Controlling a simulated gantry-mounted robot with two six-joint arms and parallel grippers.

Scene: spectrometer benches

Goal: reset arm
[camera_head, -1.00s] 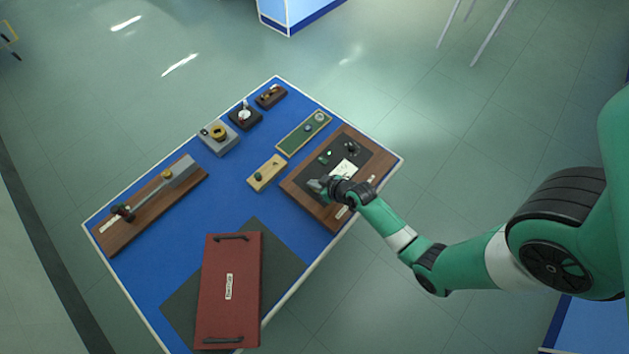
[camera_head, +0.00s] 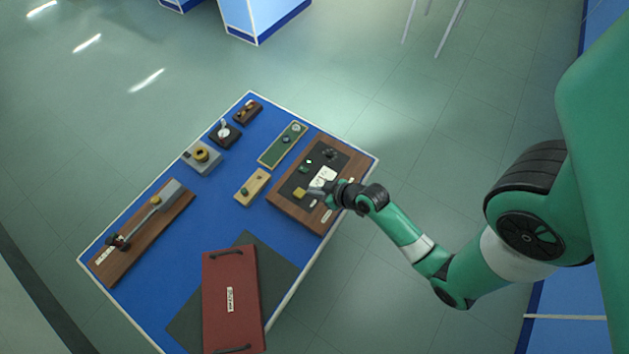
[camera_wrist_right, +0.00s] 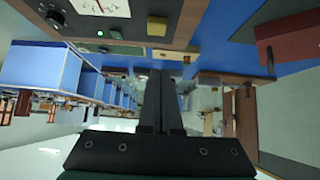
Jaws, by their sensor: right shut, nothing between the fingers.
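My right arm reaches in from the right in the head view. Its gripper (camera_head: 318,190) is over the wooden instrument board (camera_head: 285,205) at the table's right side, and it is shut and empty. The board carries a dark panel with a white card or dial (camera_head: 322,176), a yellow block (camera_head: 299,193) and dark knobs. In the right wrist view the two black fingers (camera_wrist_right: 160,78) lie together, and the yellow block (camera_wrist_right: 157,26) shows beyond them, apart from them. My left gripper is in neither view.
The blue table (camera_head: 213,208) holds a red box (camera_head: 220,300) with two handles on a dark mat, a long wooden board with a grey arm (camera_head: 135,245), a small tan board (camera_head: 247,197), a green board (camera_head: 270,157) and several small devices at the back left. Open floor surrounds the table.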

